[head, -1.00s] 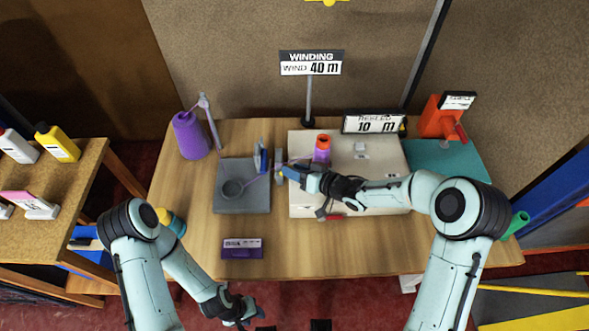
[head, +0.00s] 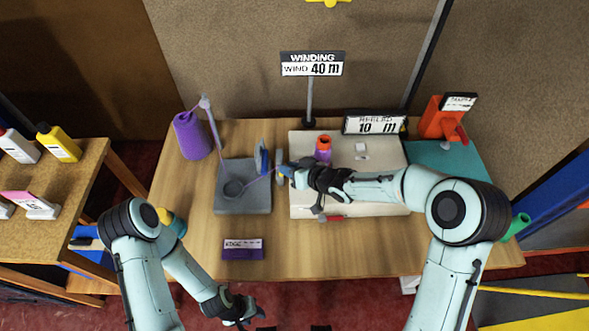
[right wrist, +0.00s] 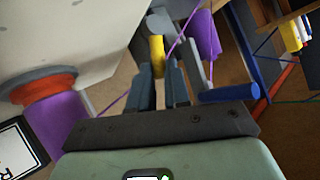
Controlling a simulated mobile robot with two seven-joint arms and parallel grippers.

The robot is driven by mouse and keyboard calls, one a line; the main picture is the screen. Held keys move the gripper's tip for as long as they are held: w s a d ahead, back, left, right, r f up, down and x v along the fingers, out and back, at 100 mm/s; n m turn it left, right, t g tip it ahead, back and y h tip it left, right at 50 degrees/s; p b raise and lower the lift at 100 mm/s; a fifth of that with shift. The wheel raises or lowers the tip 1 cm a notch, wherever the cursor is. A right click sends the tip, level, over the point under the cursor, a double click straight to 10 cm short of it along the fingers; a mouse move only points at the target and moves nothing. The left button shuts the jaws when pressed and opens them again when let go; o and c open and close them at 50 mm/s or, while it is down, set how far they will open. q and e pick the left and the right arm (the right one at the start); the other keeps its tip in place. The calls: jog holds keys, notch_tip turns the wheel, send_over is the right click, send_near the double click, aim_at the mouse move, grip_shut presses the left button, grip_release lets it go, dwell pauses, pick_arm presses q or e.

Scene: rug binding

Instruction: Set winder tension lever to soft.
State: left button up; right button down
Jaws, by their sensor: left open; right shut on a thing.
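The winder's pale base (head: 385,205) stands on the table, with an orange and purple spool (head: 323,156) on it. My right gripper (head: 284,171) is at its left edge, beside upright grey and blue plates (head: 263,158). In the right wrist view, the fingers (right wrist: 158,80) are shut around a small yellow knob (right wrist: 157,50), apparently the tension lever's. A blue rod (right wrist: 228,93) lies just right of the fingers. The lever's setting marks cannot be read. My left gripper (head: 240,312) is open and empty in front of the table.
A purple yarn cone (head: 191,136) stands at the back left, its thread running over a grey block (head: 243,205) toward the winder. A purple card (head: 242,250) lies in front. Signs stand behind. The table's front left is mostly clear.

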jog(key=a+n+h+b, duration=0.1)
jog(key=h+b, duration=0.1)
jog(key=shift+s+a+b, duration=0.1)
jog(key=shift+a+b, duration=0.1)
jog(key=shift+b, duration=0.1)
jog(key=shift+a+r+g, duration=0.1)
jog(key=shift+r+g, duration=0.1)
jog(key=shift+g, duration=0.1)
pick_arm(q)
jog(key=f, duration=0.1)
jog(key=s+f, duration=0.2)
jog(key=f, duration=0.1)
jog(key=shift+s+f, duration=0.1)
jog(key=shift+s, duration=0.15)
pick_arm(e)
jog(key=c, duration=1.1)
grip_release()
jog(key=shift+r, duration=0.1)
pick_arm(q)
jog(key=w+r+p, duration=0.4)
jog(key=r, duration=0.2)
pick_arm(e)
jog(key=v, duration=1.3)
jog(key=shift+r, duration=0.2)
